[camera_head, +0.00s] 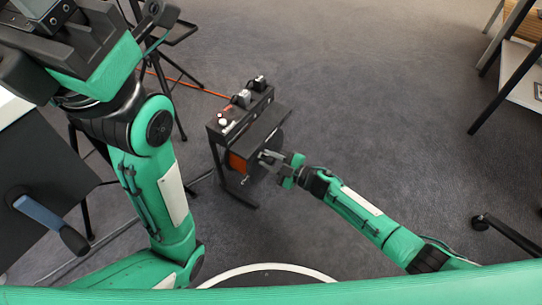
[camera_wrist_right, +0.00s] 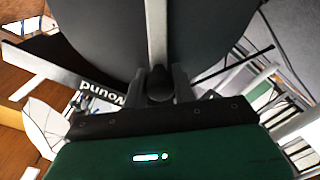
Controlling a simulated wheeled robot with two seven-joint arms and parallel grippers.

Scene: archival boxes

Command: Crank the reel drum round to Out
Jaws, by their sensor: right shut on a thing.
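The reel stand (camera_head: 262,103), a dark frame with orange cable, stands on the carpet in the middle of the head view. My right gripper (camera_head: 268,158) is at the near side of its drum. In the right wrist view the gripper (camera_wrist_right: 161,88) is shut on the dark crank knob (camera_wrist_right: 158,80), at the end of a pale crank arm (camera_wrist_right: 157,35) across the dark drum face (camera_wrist_right: 100,35). An upside-down label reading "Wound" (camera_wrist_right: 104,94) shows left of the knob. No "Out" mark can be read.
Sockets and plugs (camera_head: 241,98) sit on top of the stand, and an orange cable (camera_head: 205,91) runs away to the back left. A dark tripod (camera_head: 180,32) stands behind my left arm. Shelving (camera_head: 521,75) is at the right. Carpet right of the stand is clear.

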